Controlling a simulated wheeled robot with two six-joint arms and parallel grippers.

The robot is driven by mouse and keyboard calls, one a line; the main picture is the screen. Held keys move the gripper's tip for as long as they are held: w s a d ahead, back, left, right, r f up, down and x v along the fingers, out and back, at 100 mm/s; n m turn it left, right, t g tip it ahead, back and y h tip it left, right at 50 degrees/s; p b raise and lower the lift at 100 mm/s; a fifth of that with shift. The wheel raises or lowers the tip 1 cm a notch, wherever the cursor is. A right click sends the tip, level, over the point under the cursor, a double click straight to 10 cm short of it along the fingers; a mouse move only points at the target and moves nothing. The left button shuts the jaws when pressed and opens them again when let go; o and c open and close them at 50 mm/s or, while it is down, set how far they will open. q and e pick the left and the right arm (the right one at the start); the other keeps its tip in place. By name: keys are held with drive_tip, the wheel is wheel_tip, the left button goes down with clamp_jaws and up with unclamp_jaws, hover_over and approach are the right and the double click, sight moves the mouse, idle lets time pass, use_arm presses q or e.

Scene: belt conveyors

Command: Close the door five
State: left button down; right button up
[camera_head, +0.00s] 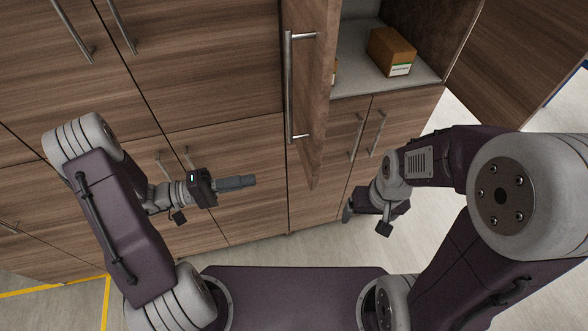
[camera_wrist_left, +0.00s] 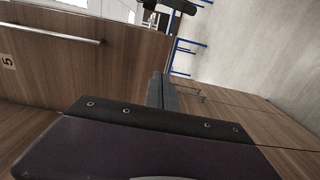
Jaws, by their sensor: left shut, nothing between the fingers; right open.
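Door five is a brown wood-grain cabinet door (camera_head: 312,90) with a long metal bar handle (camera_head: 289,88), standing open at the middle of the head view. In the left wrist view the door (camera_wrist_left: 100,75) carries a "5" label (camera_wrist_left: 7,61), and its handle (camera_wrist_left: 50,35) shows at upper left. My left gripper (camera_head: 252,181) is shut and empty, left of the door's lower end and apart from the handle. Its closed fingers also show in the left wrist view (camera_wrist_left: 162,92). My right gripper (camera_head: 347,214) is open, low and right of the door; its fingers are small and partly hidden.
The open compartment holds a brown box (camera_head: 390,52) on a pale shelf (camera_head: 353,75). Another open door (camera_head: 520,60) stands at the upper right. Shut cabinet doors with bar handles fill the left. Floor (camera_head: 300,250) is clear between my arms.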

sight(305, 170)
use_arm(q)
drive_tip(key=p+x, duration=0.4)
drive_tip(key=x, duration=0.7)
drive_tip(key=shift+d+r+p, duration=0.2)
drive_tip(key=shift+d+p, duration=0.1)
drive_tip(key=shift+p, duration=0.05)
drive_tip(key=shift+w+d+f, duration=0.15)
drive_tip(key=shift+d+f, duration=0.05)
drive_tip(key=shift+d, duration=0.25)
